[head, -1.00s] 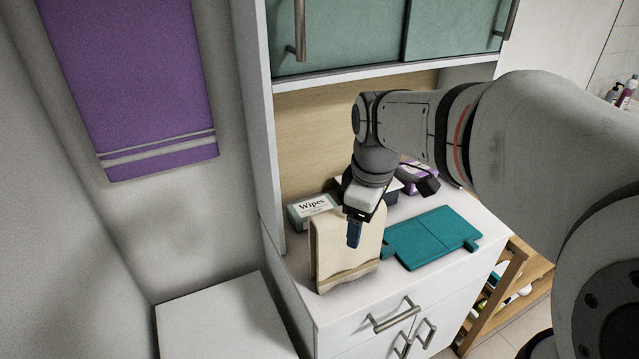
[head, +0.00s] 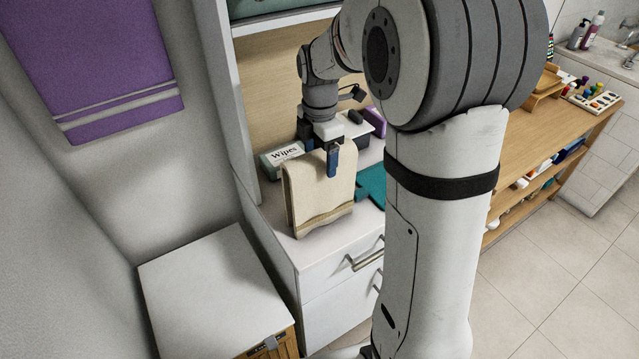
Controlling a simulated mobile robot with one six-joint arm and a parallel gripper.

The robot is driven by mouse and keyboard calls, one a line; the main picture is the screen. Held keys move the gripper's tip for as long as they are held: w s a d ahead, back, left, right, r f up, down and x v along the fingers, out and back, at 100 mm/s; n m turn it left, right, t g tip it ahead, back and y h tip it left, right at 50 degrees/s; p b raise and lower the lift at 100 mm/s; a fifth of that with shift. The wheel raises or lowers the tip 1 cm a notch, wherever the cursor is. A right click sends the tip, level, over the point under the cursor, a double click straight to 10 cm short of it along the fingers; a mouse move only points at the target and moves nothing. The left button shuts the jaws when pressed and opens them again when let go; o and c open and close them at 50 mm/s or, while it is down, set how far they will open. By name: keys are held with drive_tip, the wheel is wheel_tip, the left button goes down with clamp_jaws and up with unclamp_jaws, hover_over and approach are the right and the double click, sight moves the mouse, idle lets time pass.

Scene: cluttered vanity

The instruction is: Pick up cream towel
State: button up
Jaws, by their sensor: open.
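The cream towel (head: 312,196) stands folded and upright on the left part of the white cabinet top (head: 270,222), near its front edge. My gripper (head: 331,163) points down at the towel's upper edge. One blue-tipped finger shows in front of the towel's near face. The other finger is hidden, so I cannot tell whether the towel lies between the fingers. The jaws are open.
A wipes box (head: 281,158) stands just behind the towel. A teal item (head: 371,186) lies to the right, partly hidden by my arm. A purple box (head: 374,122) is at the back. A purple towel (head: 90,70) hangs on the left wall. A lower white-topped unit (head: 205,290) stands at front left.

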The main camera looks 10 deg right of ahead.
wheel_tip(320, 180, down, 2)
drive_tip(key=c, duration=1.6)
drive_tip(key=shift+r, duration=0.1)
